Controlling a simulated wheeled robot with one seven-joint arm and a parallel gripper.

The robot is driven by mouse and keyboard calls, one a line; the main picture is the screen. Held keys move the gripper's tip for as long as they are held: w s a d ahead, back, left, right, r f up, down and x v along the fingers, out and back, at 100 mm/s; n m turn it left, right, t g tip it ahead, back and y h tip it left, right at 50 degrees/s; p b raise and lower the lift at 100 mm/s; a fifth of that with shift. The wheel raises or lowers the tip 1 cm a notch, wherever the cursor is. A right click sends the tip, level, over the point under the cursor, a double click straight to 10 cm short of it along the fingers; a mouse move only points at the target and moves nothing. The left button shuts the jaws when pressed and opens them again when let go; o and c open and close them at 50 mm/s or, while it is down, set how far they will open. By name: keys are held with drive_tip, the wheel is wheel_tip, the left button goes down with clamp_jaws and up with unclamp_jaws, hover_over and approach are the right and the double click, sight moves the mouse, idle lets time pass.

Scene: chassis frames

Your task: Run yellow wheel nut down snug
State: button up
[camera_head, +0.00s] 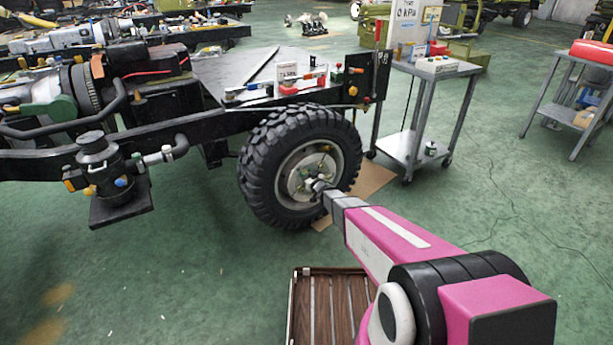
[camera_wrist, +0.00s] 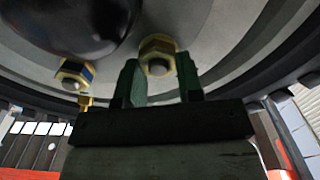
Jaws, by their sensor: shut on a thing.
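The yellow wheel nut (camera_wrist: 158,45) sits on a stud at the wheel's rim face, with the grey stud end showing in its middle. My gripper (camera_wrist: 158,72) has its two green fingers on either side of this nut and is shut on it. A second nut (camera_wrist: 75,74), yellow with a blue face, sits to the left on the same wheel. In the head view, my gripper (camera_head: 318,186) reaches the pale hub of the black-tyred wheel (camera_head: 263,165), and the wrist covers part of the hub. Whether the nut is seated against the wheel cannot be told.
The wheel is on a dark chassis frame (camera_head: 200,125) with small tools and a sign on its deck. A grey trolley (camera_head: 398,142) stands just right of the wheel. A slatted wooden platform (camera_head: 325,310) lies below my arm. Green floor is open at left and right.

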drive_tip(key=shift+m, duration=0.4)
drive_tip(key=o, duration=0.9)
drive_tip(key=shift+o, duration=0.2)
drive_tip(key=v, duration=1)
drive_tip(key=shift+s+d, duration=0.2)
drive_tip(key=shift+s, duration=0.15)
drive_tip(key=shift+d, duration=0.1)
